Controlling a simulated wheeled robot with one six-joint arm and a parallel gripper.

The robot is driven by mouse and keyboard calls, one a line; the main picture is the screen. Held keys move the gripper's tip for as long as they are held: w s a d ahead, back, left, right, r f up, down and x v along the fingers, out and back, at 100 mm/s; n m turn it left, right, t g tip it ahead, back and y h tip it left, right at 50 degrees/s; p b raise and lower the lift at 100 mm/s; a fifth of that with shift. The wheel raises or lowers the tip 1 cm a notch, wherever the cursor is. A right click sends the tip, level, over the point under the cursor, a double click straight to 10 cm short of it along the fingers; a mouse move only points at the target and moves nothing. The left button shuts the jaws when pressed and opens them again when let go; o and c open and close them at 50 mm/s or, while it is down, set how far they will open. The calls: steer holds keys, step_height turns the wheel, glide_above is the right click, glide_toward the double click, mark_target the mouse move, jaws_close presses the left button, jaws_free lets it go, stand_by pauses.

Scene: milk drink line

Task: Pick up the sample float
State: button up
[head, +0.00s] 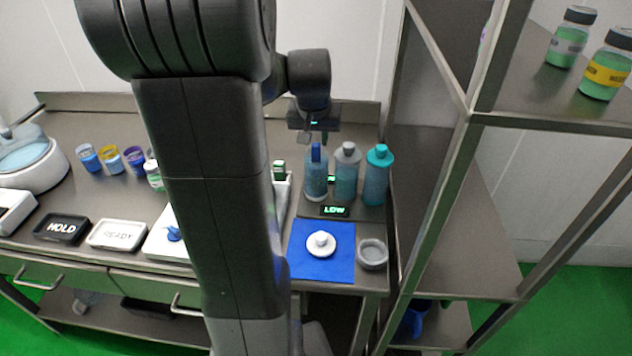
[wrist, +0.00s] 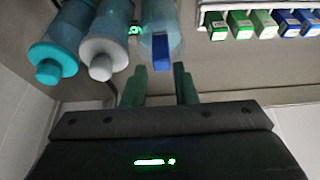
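No label marks the sample float. An upright blue block (head: 316,153) stands at the top of the leftmost clear bottle (head: 315,182) of three; it also shows in the wrist view (wrist: 161,52). A white disc with a knob (head: 320,246) lies on a blue mat (head: 305,270) in front of the bottles. My gripper (head: 315,137) hangs behind and above the bottles. In the wrist view its two green fingers (wrist: 160,75) are apart and empty, with the blue block just beyond the gap between their tips.
A grey-capped bottle (head: 347,178) and a teal-capped bottle (head: 377,180) stand close on the right. The back wall is close behind my gripper, and a metal shelf rack (head: 447,180) stands to the right.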

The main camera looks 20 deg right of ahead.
mark_target(316, 145)
steer(key=shift+w+p+x, duration=0.1)
steer(key=shift+p+x, duration=0.15)
steer(key=shift+x, duration=1.05)
steer(key=shift+w+p+x, duration=0.15)
steer(key=shift+p+x, duration=0.1)
steer(key=shift+x, duration=1)
steer(key=shift+r, duration=0.1)
steer(key=shift+c, duration=0.3)
jaws_close()
